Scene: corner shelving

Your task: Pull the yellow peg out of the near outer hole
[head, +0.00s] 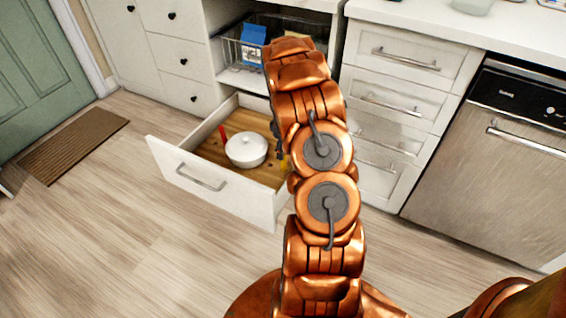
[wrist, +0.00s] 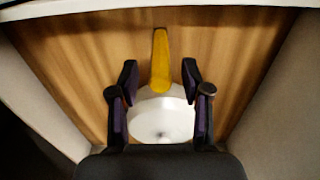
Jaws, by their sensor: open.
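The yellow peg (wrist: 160,58) stands up from the wooden drawer floor in the wrist view. It lies between and a little beyond my fingertips, with a gap on each side. In the head view only a sliver of the yellow peg (head: 284,164) shows beside my arm. My gripper (wrist: 160,76) is open and empty, pointing down into the drawer. In the head view my arm hides most of it. The peg's hole is not clearly visible.
A red peg (head: 222,133) stands behind the pot. Drawer walls rise on both sides. A wire basket (head: 232,53) with a blue carton (head: 253,40) is above.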

